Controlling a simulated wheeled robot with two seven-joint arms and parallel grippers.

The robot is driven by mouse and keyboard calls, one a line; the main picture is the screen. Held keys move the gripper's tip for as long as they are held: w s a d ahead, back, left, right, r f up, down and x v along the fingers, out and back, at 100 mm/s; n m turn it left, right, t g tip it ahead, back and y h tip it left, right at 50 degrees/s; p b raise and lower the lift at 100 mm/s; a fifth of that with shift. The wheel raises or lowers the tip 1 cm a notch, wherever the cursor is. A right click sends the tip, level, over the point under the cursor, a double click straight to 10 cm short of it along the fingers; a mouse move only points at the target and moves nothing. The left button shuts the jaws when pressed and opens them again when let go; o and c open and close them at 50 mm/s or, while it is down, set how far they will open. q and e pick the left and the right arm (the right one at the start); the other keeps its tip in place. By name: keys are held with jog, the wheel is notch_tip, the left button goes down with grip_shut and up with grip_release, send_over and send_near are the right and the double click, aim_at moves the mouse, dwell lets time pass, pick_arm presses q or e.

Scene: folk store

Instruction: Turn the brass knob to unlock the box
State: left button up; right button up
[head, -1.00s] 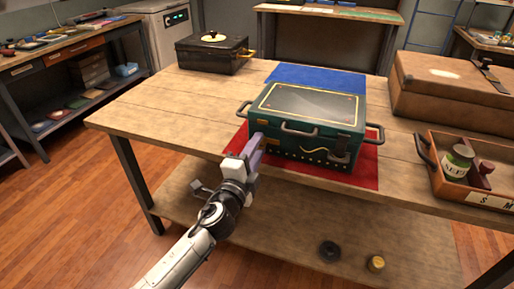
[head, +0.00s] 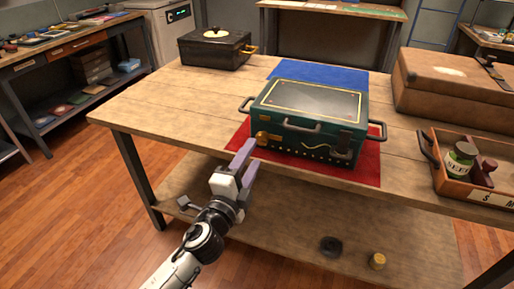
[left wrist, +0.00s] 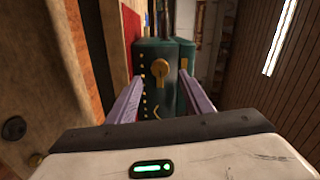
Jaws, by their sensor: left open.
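The dark green box (head: 310,112) stands on a red mat (head: 365,172) on the wooden workbench. It has a dark top panel with a yellow border and dark handles. The brass knob (head: 262,138) is on the left part of its front face. The knob also shows in the left wrist view (left wrist: 160,68), straight ahead between the fingers and beyond their tips. My left gripper (head: 248,158) is open and empty in front of the knob, apart from it. Its purple fingers frame the box front in the left wrist view (left wrist: 160,95). My right gripper is not in view.
A black lidded box (head: 214,48) stands at the back left of the bench, and a blue mat (head: 345,80) lies behind the green box. A brown case (head: 455,90) and a wooden tray (head: 448,182) with a can stand at the right. The bench's left side is clear.

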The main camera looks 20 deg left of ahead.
pick_arm(q)
jog(key=shift+s+f, duration=0.1)
jog(key=shift+s, duration=2.05)
jog(key=s+d+f+n+g+h, duration=0.2)
jog(key=s+f+n+g, duration=0.7)
jog(key=s+f, duration=1.4)
notch_tip(320, 180, down, 2)
jog(key=d+n, duration=0.1)
jog(key=n, duration=0.4)
jog(key=shift+s+d+f+n+g, duration=0.15)
jog(key=shift+s+n+g, duration=0.15)
jog(key=shift+s+g, duration=0.1)
